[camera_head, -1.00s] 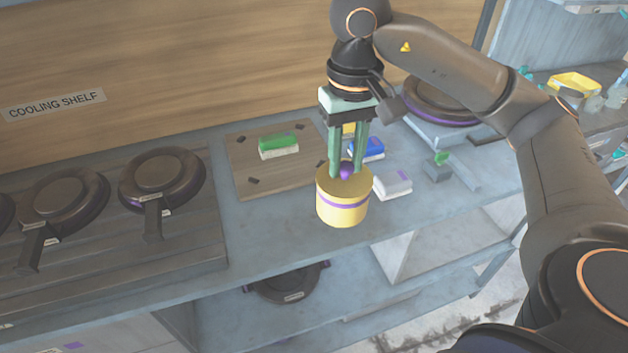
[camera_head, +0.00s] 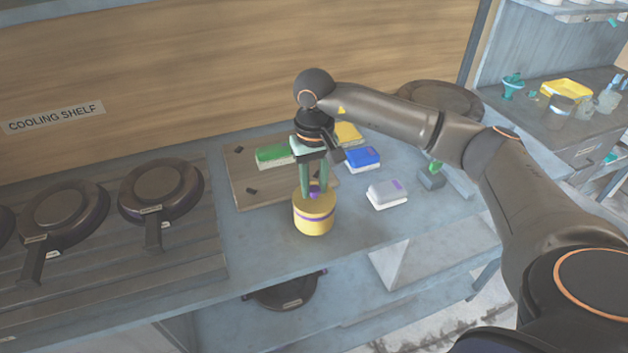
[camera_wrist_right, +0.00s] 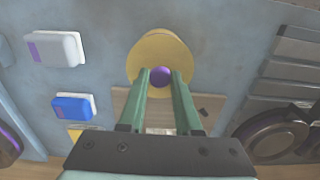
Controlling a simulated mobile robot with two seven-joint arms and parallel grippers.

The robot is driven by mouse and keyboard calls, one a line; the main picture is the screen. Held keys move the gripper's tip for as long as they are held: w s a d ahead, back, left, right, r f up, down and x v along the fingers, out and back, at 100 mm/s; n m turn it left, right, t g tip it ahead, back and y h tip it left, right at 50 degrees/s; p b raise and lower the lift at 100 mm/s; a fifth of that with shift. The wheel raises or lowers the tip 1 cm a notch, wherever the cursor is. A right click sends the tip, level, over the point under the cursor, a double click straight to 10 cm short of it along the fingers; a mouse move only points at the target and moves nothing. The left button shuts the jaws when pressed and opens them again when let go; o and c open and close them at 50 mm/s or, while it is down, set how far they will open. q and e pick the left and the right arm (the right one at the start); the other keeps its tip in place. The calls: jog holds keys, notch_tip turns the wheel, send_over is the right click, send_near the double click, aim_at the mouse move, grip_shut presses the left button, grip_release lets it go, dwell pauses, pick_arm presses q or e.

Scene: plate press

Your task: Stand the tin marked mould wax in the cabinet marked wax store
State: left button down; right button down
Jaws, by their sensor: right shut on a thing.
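A yellow tin (camera_head: 314,212) with a purple band and a purple knob on its lid is upright at the front edge of the bench, by the wooden board. I cannot tell whether it touches the bench. My right gripper (camera_head: 315,190) comes down from above and is shut on the knob. The tin also shows in the right wrist view (camera_wrist_right: 160,52), with the knob between the green fingers (camera_wrist_right: 160,75). No lettering is readable on the tin. My left gripper is not in view. No cabinet marked wax store can be made out.
The cooling shelf with dark round pans (camera_head: 160,190) is at left. A board (camera_head: 250,188) holds a green block (camera_head: 275,154). Blue (camera_head: 362,158) and white (camera_head: 388,195) blocks lie to the right. A lower shelf (camera_head: 370,312) holds another dark pan (camera_head: 288,292).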

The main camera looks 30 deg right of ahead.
jog(key=shift+f, duration=0.15)
jog(key=c, duration=0.6)
grip_release()
